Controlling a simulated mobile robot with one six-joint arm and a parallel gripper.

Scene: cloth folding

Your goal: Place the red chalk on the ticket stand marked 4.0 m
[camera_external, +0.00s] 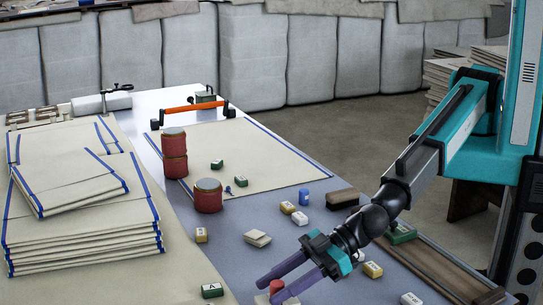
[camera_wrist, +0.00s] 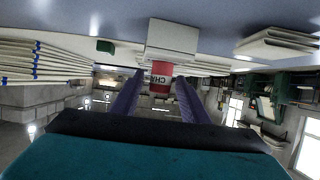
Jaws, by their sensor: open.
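The red chalk (camera_external: 276,286) is a short red cylinder at the lower middle of the outside view, partly hidden by my gripper (camera_external: 269,290). In the wrist view, the red chalk (camera_wrist: 161,78) shows a white band with dark letters and appears between the two purple fingers of my gripper (camera_wrist: 155,92). The fingers are apart, one on each side of it. A pale block (camera_wrist: 171,38) appears against the chalk's end there. I cannot read a 4.0 m mark on any stand.
Small labelled blocks, such as a green one (camera_external: 212,291) and a yellow one (camera_external: 373,269), lie scattered on the grey table. Folded cloths (camera_external: 85,240) are stacked at left. A brown board (camera_external: 440,272) lies at right.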

